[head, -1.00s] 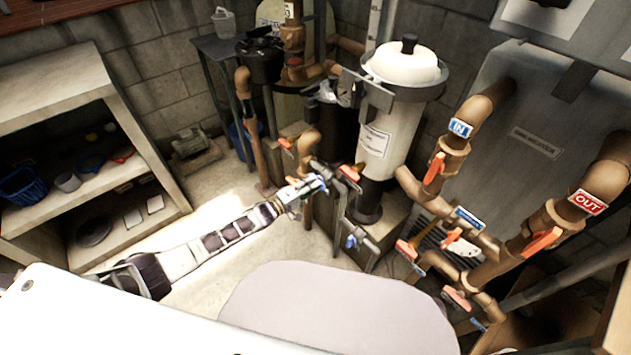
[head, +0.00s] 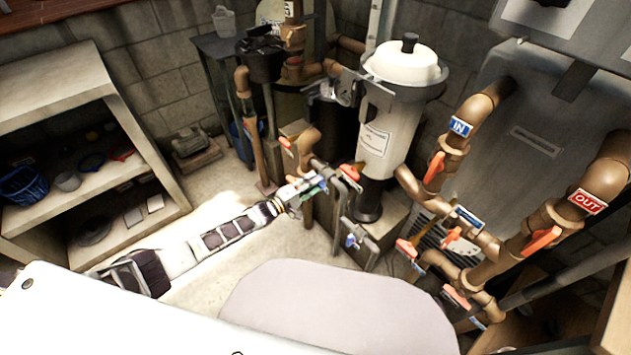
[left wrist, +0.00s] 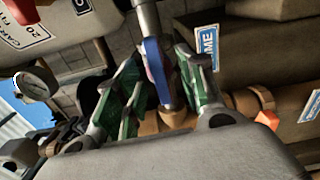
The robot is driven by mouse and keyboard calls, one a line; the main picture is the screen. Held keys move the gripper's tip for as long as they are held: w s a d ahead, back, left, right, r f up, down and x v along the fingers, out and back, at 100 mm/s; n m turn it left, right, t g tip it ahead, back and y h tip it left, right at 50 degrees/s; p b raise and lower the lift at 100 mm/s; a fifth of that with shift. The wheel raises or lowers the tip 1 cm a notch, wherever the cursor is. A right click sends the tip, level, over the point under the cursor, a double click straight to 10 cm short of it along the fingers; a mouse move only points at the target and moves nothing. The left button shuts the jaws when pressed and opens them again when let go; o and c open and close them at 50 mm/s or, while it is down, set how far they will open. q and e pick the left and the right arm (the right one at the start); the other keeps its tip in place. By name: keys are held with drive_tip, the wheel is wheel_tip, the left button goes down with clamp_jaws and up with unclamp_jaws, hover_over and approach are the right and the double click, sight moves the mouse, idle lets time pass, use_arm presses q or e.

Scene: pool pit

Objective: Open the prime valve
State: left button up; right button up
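The prime valve's blue handle (left wrist: 155,68) stands between the two green-padded fingers of my left gripper (left wrist: 160,90) in the left wrist view. The fingers are apart; a gap shows on the handle's left, and the right finger is close to it. I cannot tell if it touches. A blue label ending in "IME" (left wrist: 207,45) is just right of the handle. In the head view my left gripper (head: 310,188) is at the pipework left of the white filter canister; the handle there is too small to make out. My right gripper is not in view.
The white filter canister (head: 390,135) stands right of my left gripper. Brown pipes with orange handles, including the IN pipe (head: 470,118) and OUT pipe (head: 590,190), fill the right. A shelf unit (head: 60,90) stands at left. Pale floor (head: 215,185) lies open between.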

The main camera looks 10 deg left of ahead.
use_arm(q)
drive_tip(key=p+v, duration=0.3)
drive_tip(key=v, duration=0.4)
idle(0.6)
drive_tip(key=shift+d, duration=0.15)
idle(1.1)
